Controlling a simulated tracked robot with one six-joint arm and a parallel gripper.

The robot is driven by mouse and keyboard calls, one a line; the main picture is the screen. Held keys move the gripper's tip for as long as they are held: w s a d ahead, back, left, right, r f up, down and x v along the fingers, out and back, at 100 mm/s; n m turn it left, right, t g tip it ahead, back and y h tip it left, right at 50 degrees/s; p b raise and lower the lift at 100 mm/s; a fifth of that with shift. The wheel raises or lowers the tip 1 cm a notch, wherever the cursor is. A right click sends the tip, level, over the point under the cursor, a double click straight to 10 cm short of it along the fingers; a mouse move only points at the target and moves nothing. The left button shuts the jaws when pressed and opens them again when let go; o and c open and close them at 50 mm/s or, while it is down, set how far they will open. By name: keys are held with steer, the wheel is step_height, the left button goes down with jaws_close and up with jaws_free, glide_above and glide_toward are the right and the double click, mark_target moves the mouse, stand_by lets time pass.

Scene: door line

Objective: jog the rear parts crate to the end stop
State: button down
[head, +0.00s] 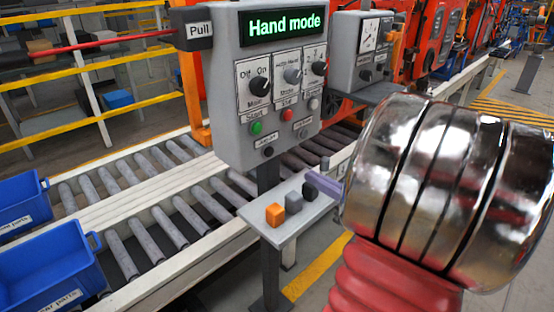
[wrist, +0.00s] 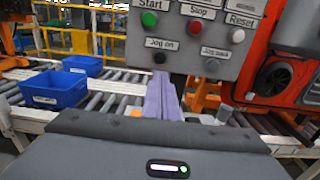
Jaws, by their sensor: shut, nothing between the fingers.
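Two blue crates sit at the left on parallel roller lines: a far crate (head: 22,200) and a near crate (head: 45,265), both cut off. Both show in the wrist view, the far crate (wrist: 83,65) and near crate (wrist: 52,92); their labels are only partly readable. A grey control panel (head: 225,90) reads "Hand mode". The black Jog on button (head: 268,152) and grey Jog back button (head: 303,134) are at its bottom. My gripper (head: 310,178) has purple fingers, shut and empty, below the panel. In the wrist view its tips (wrist: 161,80) point toward the Jog on button (wrist: 160,58), apparently just short of it.
A small shelf (head: 265,232) under the panel bears an orange block (head: 275,215), a grey block and a dark block. A red pull cord (head: 95,44) runs left from the panel. A second grey box (head: 362,50) and orange machines stand behind.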

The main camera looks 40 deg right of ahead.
mark_target(271, 152)
steer(key=w, duration=1.3)
steer(key=shift+w+a, duration=0.15)
steer(key=shift+a, duration=0.05)
steer(key=shift+d, duration=0.15)
